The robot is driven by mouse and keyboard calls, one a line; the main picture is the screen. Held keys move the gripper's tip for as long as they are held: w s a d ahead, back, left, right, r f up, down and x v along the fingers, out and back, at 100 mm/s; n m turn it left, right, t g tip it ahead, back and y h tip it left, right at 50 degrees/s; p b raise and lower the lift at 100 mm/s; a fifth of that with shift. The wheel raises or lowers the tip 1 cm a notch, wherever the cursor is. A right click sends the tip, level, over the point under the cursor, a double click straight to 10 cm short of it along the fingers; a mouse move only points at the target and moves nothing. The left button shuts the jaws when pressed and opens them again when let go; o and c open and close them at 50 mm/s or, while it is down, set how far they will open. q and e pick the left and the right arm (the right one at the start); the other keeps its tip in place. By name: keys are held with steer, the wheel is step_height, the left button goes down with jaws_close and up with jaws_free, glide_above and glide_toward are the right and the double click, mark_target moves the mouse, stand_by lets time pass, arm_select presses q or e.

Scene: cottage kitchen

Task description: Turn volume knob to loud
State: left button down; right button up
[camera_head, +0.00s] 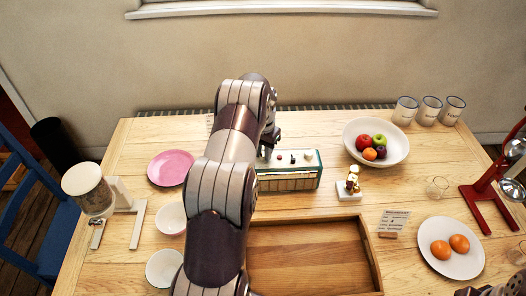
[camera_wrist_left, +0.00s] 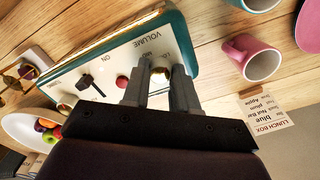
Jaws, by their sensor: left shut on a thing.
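The radio (camera_head: 305,176) is a green and cream box on the table, partly hidden behind my left arm. In the left wrist view its cream top panel (camera_wrist_left: 115,62) carries the printed words VOLUME and ON, a black switch (camera_wrist_left: 90,86) and a red button (camera_wrist_left: 122,82). My left gripper (camera_wrist_left: 160,78) points down at the panel with its fingers closed around the volume knob (camera_wrist_left: 160,74), by the VOLUME lettering. The knob is mostly hidden between the fingers, so its setting cannot be read. At the lower right edge a part of my right arm shows.
A fruit bowl (camera_head: 377,147) and a small figurine stand (camera_head: 348,187) are right of the radio. A wooden tray (camera_head: 310,257) lies in front. A pink plate (camera_head: 170,167) and white bowls (camera_head: 171,218) are left. A pink mug (camera_wrist_left: 240,55) shows close by in the wrist view.

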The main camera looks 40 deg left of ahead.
stand_by(0.3)
arm_select(q)
steer(key=c, duration=0.9)
jaws_free()
steer(key=shift+d, duration=0.1)
steer(key=shift+o, duration=0.2)
steer(key=shift+r, duration=0.15)
step_height(320, 180, up, 6)
steer(key=shift+r+p, duration=0.1)
steer(key=shift+p, duration=0.25)
step_height(320, 180, up, 6)
steer(key=p, duration=0.5)
steer(key=shift+r, duration=0.15)
